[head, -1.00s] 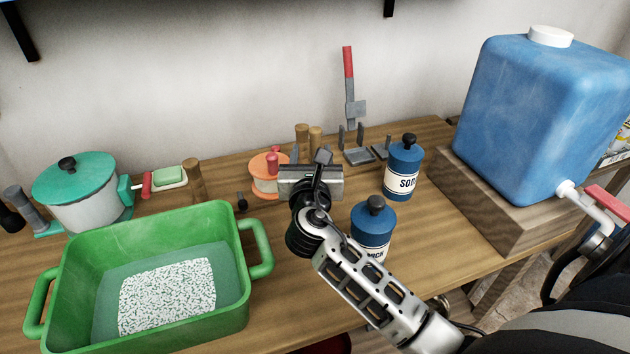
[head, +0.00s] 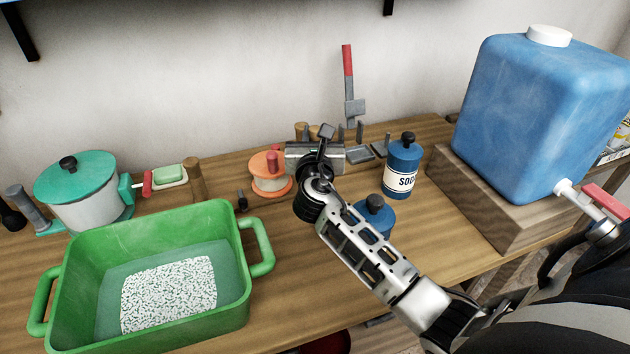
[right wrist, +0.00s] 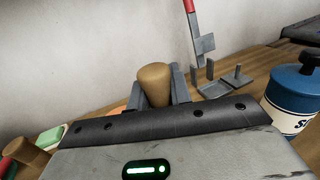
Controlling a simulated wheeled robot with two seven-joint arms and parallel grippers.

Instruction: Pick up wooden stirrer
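Two light-brown wooden ends (head: 301,129) show behind my right gripper in the head view; I take one as the wooden stirrer. In the right wrist view a round wooden end (right wrist: 155,84) stands up between the two grey fingers, close to both. My right gripper (head: 317,135) is over the back of the table; its body hides most of the wood below. The fingers look spread on either side of the wood, and I see no clear grip. My left gripper is not in view.
A blue soda canister (head: 402,168) stands right of my gripper, another blue canister (head: 375,212) behind my forearm. An orange pot (head: 269,180) is close on the left. A red-handled tool (head: 348,80) stands behind. A green basin (head: 240,290) fills the front left.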

